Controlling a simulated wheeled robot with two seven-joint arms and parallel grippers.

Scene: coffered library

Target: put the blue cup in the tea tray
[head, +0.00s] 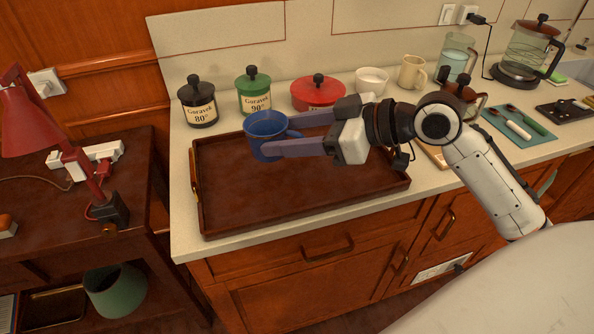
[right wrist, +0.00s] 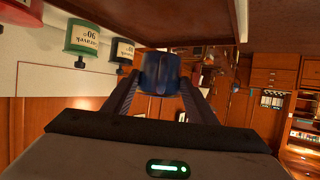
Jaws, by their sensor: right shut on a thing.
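The blue cup (head: 266,128) is upright between the fingers of my right gripper (head: 283,134), which is shut on it. The cup also shows in the right wrist view (right wrist: 160,73), between the two fingertips (right wrist: 158,88). The dark brown wooden tea tray (head: 290,195) lies on the counter, and in the head view the cup appears over its back left part. I cannot tell exactly how high the cup is above the tray floor. The tray looks empty. Part of the tray's back edge is hidden behind the gripper. My left gripper is not in view.
Black (head: 198,106), green (head: 254,92) and red (head: 318,92) lidded canisters stand behind the tray. A white bowl (head: 372,80), a beige mug (head: 412,72) and a glass pitcher (head: 455,60) stand further right. A red lamp (head: 40,125) stands on the lower desk at left.

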